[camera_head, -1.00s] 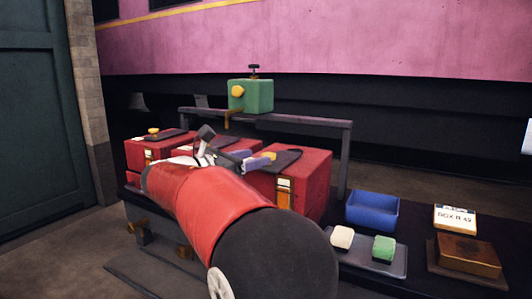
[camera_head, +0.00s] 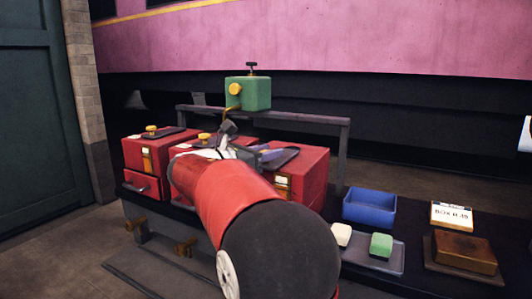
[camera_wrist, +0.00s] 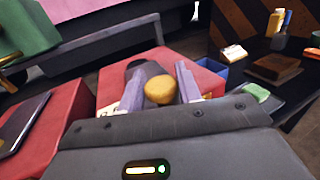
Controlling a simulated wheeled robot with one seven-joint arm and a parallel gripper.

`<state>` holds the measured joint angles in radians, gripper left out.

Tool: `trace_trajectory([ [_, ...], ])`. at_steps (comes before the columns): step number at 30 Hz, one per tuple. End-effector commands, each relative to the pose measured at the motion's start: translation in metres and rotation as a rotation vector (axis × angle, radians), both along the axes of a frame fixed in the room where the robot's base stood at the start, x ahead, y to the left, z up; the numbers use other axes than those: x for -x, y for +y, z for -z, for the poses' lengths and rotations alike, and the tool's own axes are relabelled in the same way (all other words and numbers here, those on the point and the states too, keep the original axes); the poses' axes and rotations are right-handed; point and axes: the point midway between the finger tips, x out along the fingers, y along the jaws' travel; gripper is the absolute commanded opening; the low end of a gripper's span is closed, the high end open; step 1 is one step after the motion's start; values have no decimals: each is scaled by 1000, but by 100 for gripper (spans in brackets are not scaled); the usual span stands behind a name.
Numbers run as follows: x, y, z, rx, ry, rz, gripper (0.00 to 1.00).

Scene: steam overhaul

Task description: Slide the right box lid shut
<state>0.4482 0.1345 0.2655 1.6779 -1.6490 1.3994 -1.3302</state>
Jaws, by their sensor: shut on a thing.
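The right red box (camera_head: 312,178) stands at the right end of the row on the bench. Its dark lid (camera_head: 288,158) lies across part of the top. In the wrist view the lid (camera_wrist: 150,67) shows with red box top (camera_wrist: 203,82) bare to its right. A yellow knob (camera_wrist: 159,89) stands on the lid. My gripper (camera_wrist: 160,96) has its lavender fingers on either side of the knob and is shut on it. In the head view my gripper (camera_head: 268,154) is at the lid's left end and hides the knob. How far the lid covers the opening is unclear.
A middle red box (camera_head: 182,178) and a left red box (camera_head: 140,157) stand close beside it. A grey rail (camera_head: 310,118) with a green block (camera_head: 250,93) runs behind. A blue bin (camera_head: 370,208), a tray (camera_head: 385,262) and a brown block (camera_head: 465,252) lie right.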

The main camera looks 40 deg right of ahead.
Motion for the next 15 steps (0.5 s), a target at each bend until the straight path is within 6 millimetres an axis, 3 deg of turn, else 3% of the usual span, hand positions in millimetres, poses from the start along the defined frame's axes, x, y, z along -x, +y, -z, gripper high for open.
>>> trace_trajectory([
  [4,0,0,0,0,0,0,0],
  [8,-1,-2,-1,-1,1,1,0],
  [15,-13,-30,-3,-1,2,0,0],
])
